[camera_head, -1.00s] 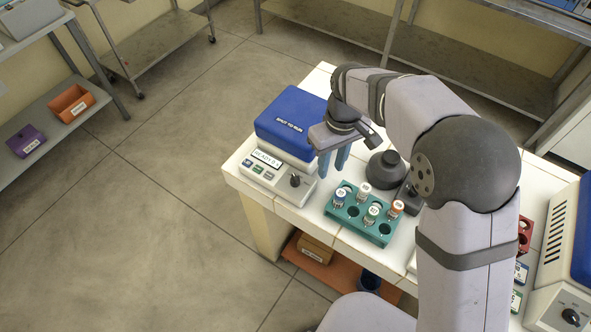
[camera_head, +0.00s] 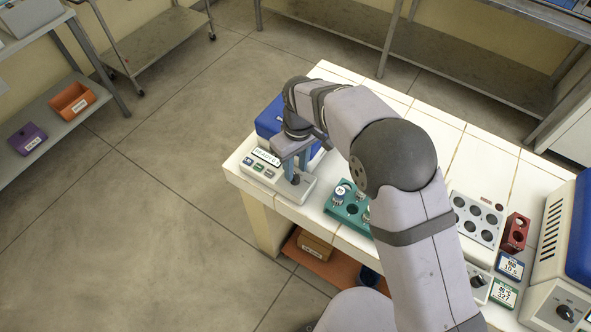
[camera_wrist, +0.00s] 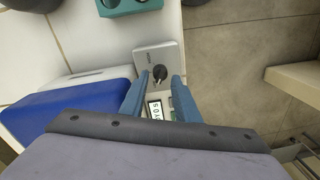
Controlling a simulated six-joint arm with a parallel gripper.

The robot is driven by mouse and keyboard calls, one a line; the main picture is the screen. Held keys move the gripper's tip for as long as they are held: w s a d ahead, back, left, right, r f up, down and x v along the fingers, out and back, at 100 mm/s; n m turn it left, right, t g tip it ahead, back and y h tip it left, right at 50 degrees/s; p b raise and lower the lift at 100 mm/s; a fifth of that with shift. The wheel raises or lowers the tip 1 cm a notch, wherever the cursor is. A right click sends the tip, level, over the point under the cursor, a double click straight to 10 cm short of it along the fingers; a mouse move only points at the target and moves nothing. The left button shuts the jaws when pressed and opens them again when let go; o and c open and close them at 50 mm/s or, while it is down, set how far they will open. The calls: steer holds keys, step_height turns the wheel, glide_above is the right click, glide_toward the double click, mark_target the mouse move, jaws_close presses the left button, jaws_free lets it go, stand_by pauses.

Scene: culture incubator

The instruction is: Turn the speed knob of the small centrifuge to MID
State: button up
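The small centrifuge (camera_head: 270,118) has a blue lid and a pale front panel, and stands at the table's left end, partly hidden by my arm. Its dark speed knob (camera_wrist: 160,72) shows in the wrist view on the pale panel; in the head view it is mostly hidden by my fingers. My gripper (camera_wrist: 161,79) is open, with its blue fingers apart on either side of the knob. It also shows over the panel in the head view (camera_head: 296,172). I cannot tell whether the fingers touch the knob, and its setting is too small to read.
A teal tube rack (camera_head: 346,211) stands right of the centrifuge, partly behind my arm. Farther right are a grey block with round wells (camera_head: 477,218), a red rack (camera_head: 515,232) and a larger blue-lidded machine (camera_head: 560,290). The table's front edge lies close to the panel.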

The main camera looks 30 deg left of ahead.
mark_target(295, 175)
steer(key=shift+s+f+p, duration=0.1)
steer(key=shift+f+p, duration=0.3)
steer(key=shift+f, duration=1.15)
jaws_close()
steer(key=shift+m, duration=0.3)
steer(key=m+b, duration=0.1)
steer(key=m, duration=0.4)
steer(key=shift+b, duration=0.35)
steer(key=m, duration=0.6)
steer(key=shift+r+b, duration=0.1)
steer(key=shift+b, duration=0.25)
steer(key=shift+t, duration=0.3)
